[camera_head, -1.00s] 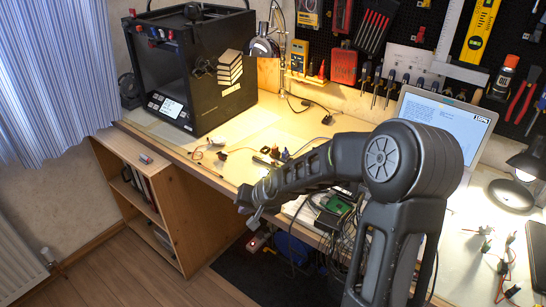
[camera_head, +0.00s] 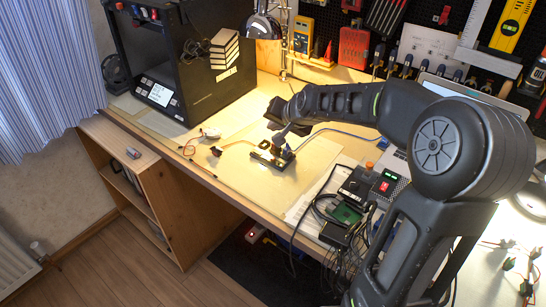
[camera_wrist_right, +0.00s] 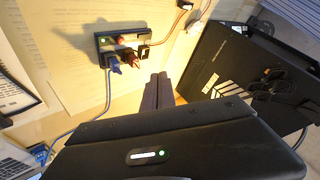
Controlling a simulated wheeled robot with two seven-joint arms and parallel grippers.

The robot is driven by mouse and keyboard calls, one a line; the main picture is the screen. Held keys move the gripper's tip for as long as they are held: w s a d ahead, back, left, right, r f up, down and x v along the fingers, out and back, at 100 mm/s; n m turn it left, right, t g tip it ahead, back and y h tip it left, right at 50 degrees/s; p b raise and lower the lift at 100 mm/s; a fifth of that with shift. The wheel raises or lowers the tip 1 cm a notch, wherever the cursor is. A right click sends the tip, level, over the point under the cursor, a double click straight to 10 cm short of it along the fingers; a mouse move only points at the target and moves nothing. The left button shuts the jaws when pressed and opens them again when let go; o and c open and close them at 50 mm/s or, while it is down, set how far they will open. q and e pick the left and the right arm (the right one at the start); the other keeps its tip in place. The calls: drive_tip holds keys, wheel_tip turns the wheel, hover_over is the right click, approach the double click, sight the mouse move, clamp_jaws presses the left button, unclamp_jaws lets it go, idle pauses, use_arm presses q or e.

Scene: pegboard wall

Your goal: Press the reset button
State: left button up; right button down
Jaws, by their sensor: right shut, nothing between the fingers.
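A small black block (camera_head: 272,156) with plugs lies on the bench; it also shows in the right wrist view (camera_wrist_right: 122,47), with a green spot, a reddish round part and blue and brown plugs. A black box (camera_head: 372,186) with a red lit patch stands further right on the bench. I cannot tell for sure which part is the reset button. My right gripper (camera_head: 275,112) is over the bench behind the block. In the right wrist view its dark fingers (camera_wrist_right: 157,88) are together and empty, apart from the block. My left gripper is out of view.
A black 3D printer (camera_head: 185,60) stands at the back left. Cables and a green circuit board (camera_head: 346,213) lie near the front edge. A laptop (camera_head: 470,88) is partly behind my right arm. Printed sheets lie under the block. The bench between printer and block is mostly clear.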

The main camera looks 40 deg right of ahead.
drive_tip(key=shift+f+b, duration=3.65)
drive_tip(key=shift+f, duration=0.75)
drive_tip(key=shift+f+b, duration=0.35)
drive_tip(key=shift+f, duration=0.05)
drive_tip(key=shift+f+b, duration=0.3)
drive_tip(key=shift+f, duration=0.05)
drive_tip(key=shift+r, duration=0.1)
drive_tip(key=shift+r+p, duration=0.7)
drive_tip(key=shift+r, duration=0.1)
wheel_tip(320, 180, up, 5)
drive_tip(key=p, duration=0.4)
